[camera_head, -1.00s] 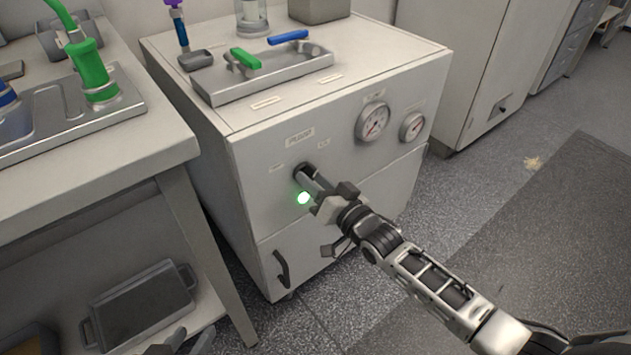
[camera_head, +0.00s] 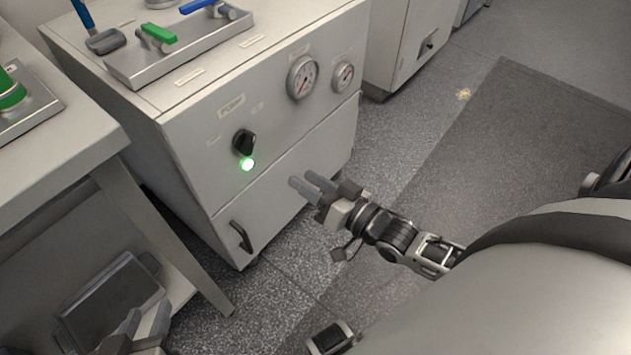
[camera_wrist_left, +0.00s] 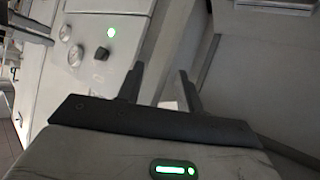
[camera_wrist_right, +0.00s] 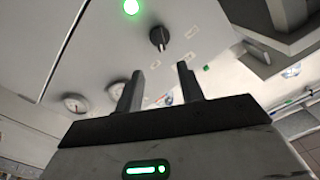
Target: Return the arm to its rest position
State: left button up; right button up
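My right gripper (camera_head: 300,180) hangs in the air in front of the white cabinet (camera_head: 195,175), to the right of the black knob (camera_head: 243,142) and below it in the head view. Its fingers are apart with nothing between them; the knob shows beyond them in the right wrist view (camera_wrist_right: 159,38). A green light (camera_head: 247,164) glows just below the knob. My left gripper (camera_head: 147,314) is at the lower left of the head view, near the side table's lower shelf, with fingers apart and empty. The left wrist view also shows the knob (camera_wrist_left: 101,53).
Two gauges (camera_head: 302,77) sit on the cabinet front, with a black door handle (camera_head: 241,236) lower down. A metal tray (camera_head: 185,50) with green and blue handles is on top. A side table (camera_head: 60,145) stands at left, a dark pan (camera_head: 112,300) beneath. Floor at right is open.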

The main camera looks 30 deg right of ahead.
pick_arm(q)
jog(key=shift+a+r, duration=0.1)
jog(key=shift+r, duration=0.15)
pick_arm(e)
jog(key=shift+s+d, duration=0.25)
jog(key=shift+s, duration=0.4)
pick_arm(q)
jog(key=shift+f, duration=0.1)
